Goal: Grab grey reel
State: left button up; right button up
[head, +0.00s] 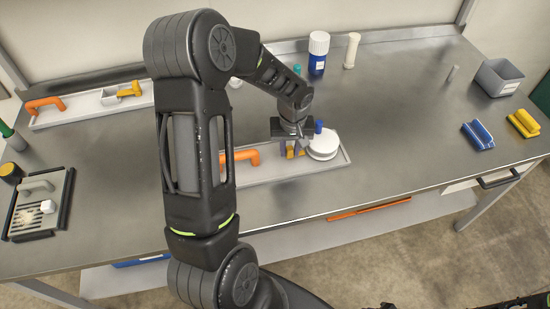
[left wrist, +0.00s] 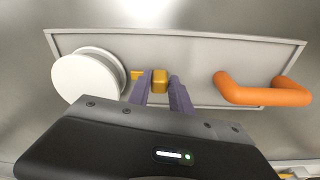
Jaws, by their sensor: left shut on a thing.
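A pale grey-white round reel (head: 323,146) lies at the right end of a long light tray on the steel bench. In the left wrist view the reel (left wrist: 88,77) is at the left, with a yellow piece (left wrist: 160,78) reaching out from beside it. My left gripper (head: 290,150) is over the tray just left of the reel. In the left wrist view, its purple fingers (left wrist: 160,88) are shut on the yellow piece. Whether the yellow piece joins the reel is hard to tell.
The tray (head: 275,178) also holds an orange handle (left wrist: 262,92).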

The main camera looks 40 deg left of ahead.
pick_arm(q)
grip_shut()
dwell(0.8)
